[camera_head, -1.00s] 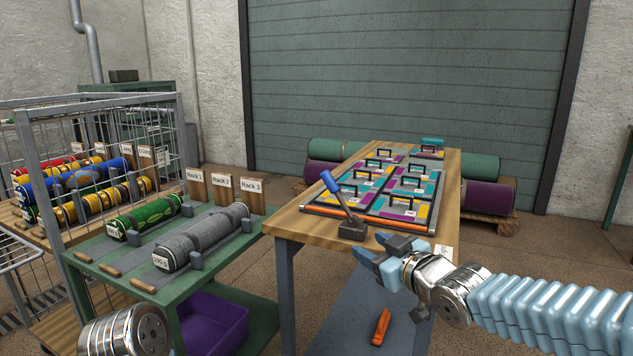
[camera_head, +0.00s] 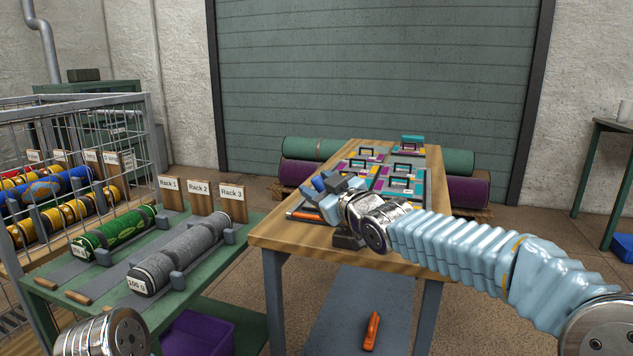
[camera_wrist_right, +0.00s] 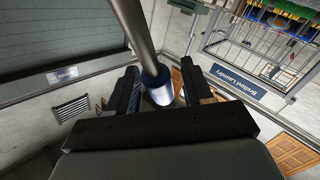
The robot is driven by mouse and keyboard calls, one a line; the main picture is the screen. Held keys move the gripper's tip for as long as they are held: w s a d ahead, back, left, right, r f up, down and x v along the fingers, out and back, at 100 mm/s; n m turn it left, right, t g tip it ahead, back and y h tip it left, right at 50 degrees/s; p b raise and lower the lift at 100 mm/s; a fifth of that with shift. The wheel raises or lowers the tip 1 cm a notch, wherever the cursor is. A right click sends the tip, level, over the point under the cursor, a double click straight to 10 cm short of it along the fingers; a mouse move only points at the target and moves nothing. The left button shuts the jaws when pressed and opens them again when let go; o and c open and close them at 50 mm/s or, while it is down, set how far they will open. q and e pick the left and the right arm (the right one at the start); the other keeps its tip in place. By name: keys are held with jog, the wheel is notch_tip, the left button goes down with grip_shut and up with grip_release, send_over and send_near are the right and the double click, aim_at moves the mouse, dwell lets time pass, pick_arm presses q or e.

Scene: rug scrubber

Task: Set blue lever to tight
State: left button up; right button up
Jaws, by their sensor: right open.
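The lever's blue grip (camera_head: 318,183) shows at the front left of the wooden table, beside my right gripper (camera_head: 324,192). The lever's dark base (camera_head: 347,241) sits at the table's front edge, and most of its shaft is hidden behind the gripper. In the right wrist view the grey shaft (camera_wrist_right: 133,30) comes down from the top, and its blue part (camera_wrist_right: 157,86) lies between the two dark fingers of my right gripper (camera_wrist_right: 160,92). The fingers are apart and not closed on it. My left gripper is out of view.
The table (camera_head: 285,236) carries a tray of coloured plates with black handles (camera_head: 398,183). An orange tool (camera_head: 371,331) lies on the shelf below. A green cart (camera_head: 245,228) with rolled rugs stands left, beside a wire cage (camera_head: 100,150).

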jog(key=shift+w+a, duration=0.3)
jog(key=shift+w, duration=0.1)
grip_shut()
